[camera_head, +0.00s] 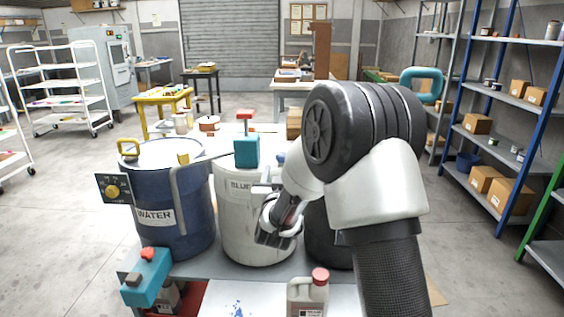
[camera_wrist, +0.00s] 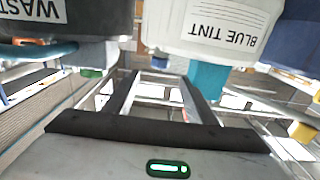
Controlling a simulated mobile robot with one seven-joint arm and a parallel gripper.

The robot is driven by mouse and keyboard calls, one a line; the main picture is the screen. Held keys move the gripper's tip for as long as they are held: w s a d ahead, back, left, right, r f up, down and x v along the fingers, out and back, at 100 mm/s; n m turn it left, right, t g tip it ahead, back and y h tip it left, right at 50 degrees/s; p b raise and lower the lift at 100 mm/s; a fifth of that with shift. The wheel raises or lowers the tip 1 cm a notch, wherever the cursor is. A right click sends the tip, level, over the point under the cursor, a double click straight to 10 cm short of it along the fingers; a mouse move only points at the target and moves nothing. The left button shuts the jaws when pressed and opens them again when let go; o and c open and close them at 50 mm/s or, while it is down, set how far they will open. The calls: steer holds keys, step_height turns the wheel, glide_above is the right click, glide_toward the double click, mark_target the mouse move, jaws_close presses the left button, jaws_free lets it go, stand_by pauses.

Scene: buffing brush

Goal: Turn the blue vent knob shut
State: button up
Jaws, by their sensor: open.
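In the head view a teal block (camera_head: 246,152) with a red knob-like cap (camera_head: 245,115) stands at the top of the white drum (camera_head: 232,205) labelled for blue tint. I cannot tell for sure which part is the vent knob. My gripper (camera_head: 272,238) is in front of this drum, low on its right side, apart from the cap. In the wrist view, which is upside down, my gripper (camera_wrist: 160,82) is open and empty between its two dark fingers. The drum's BLUE TINT label (camera_wrist: 222,35) shows there, and a teal piece (camera_wrist: 208,78) appears beside the right finger.
A blue WATER drum (camera_head: 165,190) stands left, with a yellow knob (camera_head: 112,191) on a dark panel. A teal box (camera_head: 147,278) sits at the bench's front left. A black drum (camera_head: 318,235) is partly hidden behind my arm. A red-capped jug (camera_head: 308,292) stands in front.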

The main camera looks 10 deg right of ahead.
mark_target(278, 158)
steer(key=w, duration=0.3)
steer(key=w+d, duration=0.1)
steer(key=w, duration=0.2)
steer(key=w+d+b, duration=0.1)
steer(key=w, duration=0.2)
steer(key=shift+w, duration=0.25)
steer(key=shift+c, duration=0.5)
steer(key=c, duration=1)
steer(key=shift+o, duration=0.3)
steer(key=shift+a, duration=0.1)
steer(key=shift+h, duration=0.3)
steer(key=shift+a+m+h+p, duration=0.2)
steer(key=shift+m+h+p, duration=0.25)
steer(key=shift+m+h, duration=0.15)
steer(key=m+g+h+p, duration=0.1)
steer(key=m+h+p, duration=0.1)
steer(key=h, duration=0.1)
steer(key=shift+w+a+r+g, duration=0.15)
steer(key=shift+a+g, duration=0.05)
steer(key=shift+g, duration=0.2)
steer(key=shift+w+a+m+g+h+p, duration=0.15)
steer(key=shift+m+g+h+p, duration=1.25)
steer(key=shift+m+g+h, duration=0.8)
steer(key=shift+h, duration=0.5)
